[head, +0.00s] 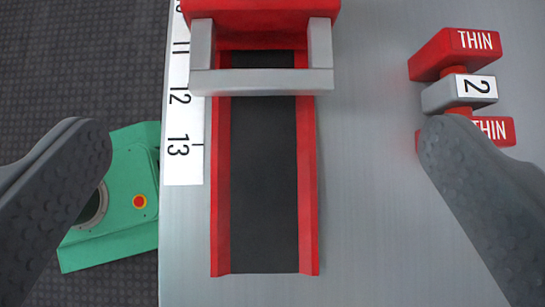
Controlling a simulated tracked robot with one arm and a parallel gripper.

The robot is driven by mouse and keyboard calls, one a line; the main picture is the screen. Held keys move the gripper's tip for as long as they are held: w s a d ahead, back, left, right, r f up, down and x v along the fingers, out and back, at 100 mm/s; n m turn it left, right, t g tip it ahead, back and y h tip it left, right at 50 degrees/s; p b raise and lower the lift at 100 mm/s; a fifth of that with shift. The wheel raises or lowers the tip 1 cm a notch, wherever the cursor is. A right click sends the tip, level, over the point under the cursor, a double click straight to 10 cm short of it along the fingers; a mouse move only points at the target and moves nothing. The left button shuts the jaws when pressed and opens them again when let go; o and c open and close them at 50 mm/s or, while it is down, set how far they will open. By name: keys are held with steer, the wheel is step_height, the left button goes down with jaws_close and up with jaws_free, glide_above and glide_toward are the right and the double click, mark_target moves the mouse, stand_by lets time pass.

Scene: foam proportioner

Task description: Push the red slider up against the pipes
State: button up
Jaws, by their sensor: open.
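The red slider (262,15) is at the top of the view, cut off by the frame edge. A grey U-shaped bracket or handle (262,82) spans its front. It sits over a track with red side rails (308,190) and a dark bed (264,185) that runs down toward the bottom. My gripper (265,150) is open, one finger at the left edge and one at the right, with the track between them in the picture. The fingers appear to touch neither the slider nor the rails. No pipes show in this view.
A white scale (184,155) with numbers 11 to 13 lies left of the track. At right, a red and grey part (460,92) marked THIN and 2 is partly behind my right finger. A green box (125,215) with a red button stands lower left on dark floor.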

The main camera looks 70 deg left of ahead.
steer(key=shift+v, duration=2.65)
steer(key=shift+r, duration=0.1)
steer(key=a+r+m+t+h, duration=0.25)
steer(key=a+r, duration=0.25)
steer(key=r, duration=0.4)
steer(key=a+r+m+t+h, duration=0.1)
steer(key=a+r+m+t, duration=0.3)
steer(key=r, duration=0.6)
steer(key=s+a+r+m+t+h, duration=0.2)
steer(key=s+r, duration=0.4)
steer(key=r, duration=0.4)
steer(key=s+a+r+m+t+h, duration=0.3)
steer(key=s+a+r+m+t, duration=0.1)
steer(key=r, duration=0.6)
steer(key=shift+s+a+m, duration=0.6)
steer(key=shift+s+m, duration=0.4)
steer(key=shift+m, duration=0.15)
steer(key=shift+f+t, duration=0.1)
steer(key=shift+t, duration=0.15)
steer(key=shift+c, duration=0.3)
